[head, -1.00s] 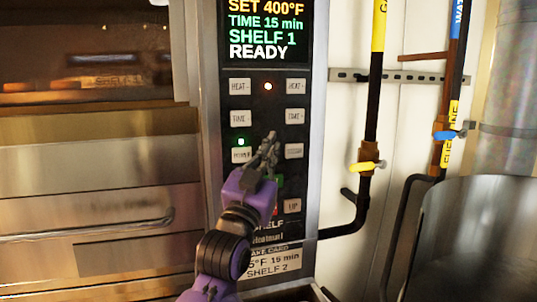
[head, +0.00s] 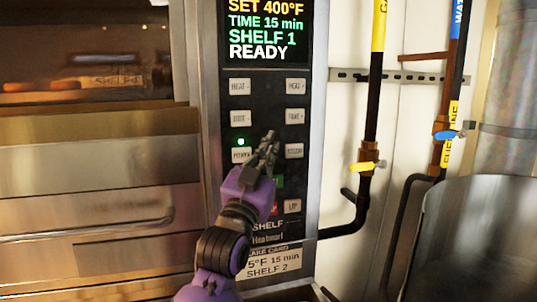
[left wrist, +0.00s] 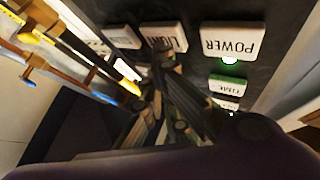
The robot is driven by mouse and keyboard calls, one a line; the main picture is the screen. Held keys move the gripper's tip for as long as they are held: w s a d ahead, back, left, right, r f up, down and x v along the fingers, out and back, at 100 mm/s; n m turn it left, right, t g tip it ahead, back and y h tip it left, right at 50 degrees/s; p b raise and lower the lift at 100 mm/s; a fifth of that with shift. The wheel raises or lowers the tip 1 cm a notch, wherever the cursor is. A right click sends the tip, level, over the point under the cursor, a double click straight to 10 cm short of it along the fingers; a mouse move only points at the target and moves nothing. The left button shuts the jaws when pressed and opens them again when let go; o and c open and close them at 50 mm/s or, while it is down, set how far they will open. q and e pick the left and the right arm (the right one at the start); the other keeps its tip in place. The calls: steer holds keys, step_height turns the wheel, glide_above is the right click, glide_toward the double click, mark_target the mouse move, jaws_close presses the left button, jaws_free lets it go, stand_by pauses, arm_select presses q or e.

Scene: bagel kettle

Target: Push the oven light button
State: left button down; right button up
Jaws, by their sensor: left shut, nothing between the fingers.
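The oven control panel (head: 268,110) stands in the middle of the head view. My left gripper (head: 267,148) is shut and empty in front of it, between the POWER button (head: 241,155) and a button on the right (head: 294,151). The light button is hidden behind my fingers in the head view. In the left wrist view the LIGHT button (left wrist: 172,37) shows upside down between POWER (left wrist: 232,42) and another button (left wrist: 122,37). My fingertips (left wrist: 164,55) overlap its edge there; I cannot tell if they touch it. My right gripper is not in view.
The display (head: 265,32) reads SET 400°F, TIME 15 min, SHELF 1, READY. A green lamp (head: 241,141) glows above POWER. The oven front (head: 95,160) is on the left. Pipes with a yellow valve (head: 364,167) and a blue valve (head: 446,135) run on the right.

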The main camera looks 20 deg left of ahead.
arm_select(q)
steer(key=shift+w+a, duration=0.1)
stand_by(0.3)
steer(key=shift+s+d, duration=0.4)
steer(key=shift+s, duration=0.15)
steer(key=s+d, duration=0.3)
steer(key=s, duration=0.2)
steer(key=shift+d, duration=0.2)
